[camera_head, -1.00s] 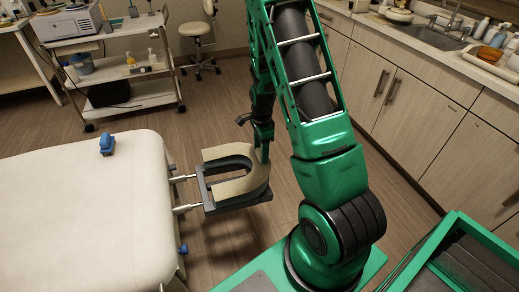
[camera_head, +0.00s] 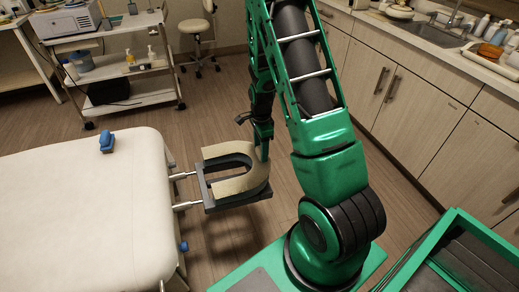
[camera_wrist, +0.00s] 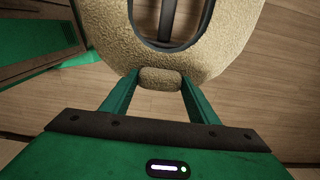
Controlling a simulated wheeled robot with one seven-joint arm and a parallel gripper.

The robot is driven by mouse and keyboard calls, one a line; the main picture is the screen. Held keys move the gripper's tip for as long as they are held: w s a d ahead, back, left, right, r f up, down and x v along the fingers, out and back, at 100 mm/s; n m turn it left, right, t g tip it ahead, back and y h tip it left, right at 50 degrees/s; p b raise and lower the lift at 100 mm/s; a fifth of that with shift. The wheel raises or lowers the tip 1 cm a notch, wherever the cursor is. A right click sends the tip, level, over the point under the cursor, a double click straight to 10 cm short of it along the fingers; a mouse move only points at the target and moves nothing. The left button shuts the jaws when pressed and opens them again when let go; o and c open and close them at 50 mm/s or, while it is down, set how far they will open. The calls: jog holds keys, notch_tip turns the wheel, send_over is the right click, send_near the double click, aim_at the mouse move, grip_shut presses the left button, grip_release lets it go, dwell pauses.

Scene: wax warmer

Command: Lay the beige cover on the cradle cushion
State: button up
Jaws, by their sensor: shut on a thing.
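The beige U-shaped cover (camera_head: 259,182) lies along the U-shaped cradle cushion at the end of the white treatment bed, its open side toward the bed. The dark cushion (camera_head: 231,163) shows along the inner edge; most of it is hidden under the cover. I cannot tell whether the cover touches it all round. My gripper (camera_head: 263,150) is at the cover's far right curve, pointing down. In the wrist view, the fingers (camera_wrist: 160,80) are shut on a small tab at the rim of the fuzzy cover (camera_wrist: 105,45).
The white bed (camera_head: 80,210) fills the left, with a blue object (camera_head: 107,140) on top. Two metal rods (camera_head: 183,206) join the cradle's dark frame (camera_head: 222,206) to it. A trolley (camera_head: 120,70) and stool (camera_head: 196,40) stand behind. Cabinets (camera_head: 400,100) line the right. Floor around the cradle is clear.

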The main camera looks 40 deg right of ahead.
jog(key=o, duration=1.6)
jog(key=shift+c, duration=0.2)
jog(key=shift+r, duration=3.95)
notch_tip(320, 180, up, 11)
jog(key=shift+f, duration=0.15)
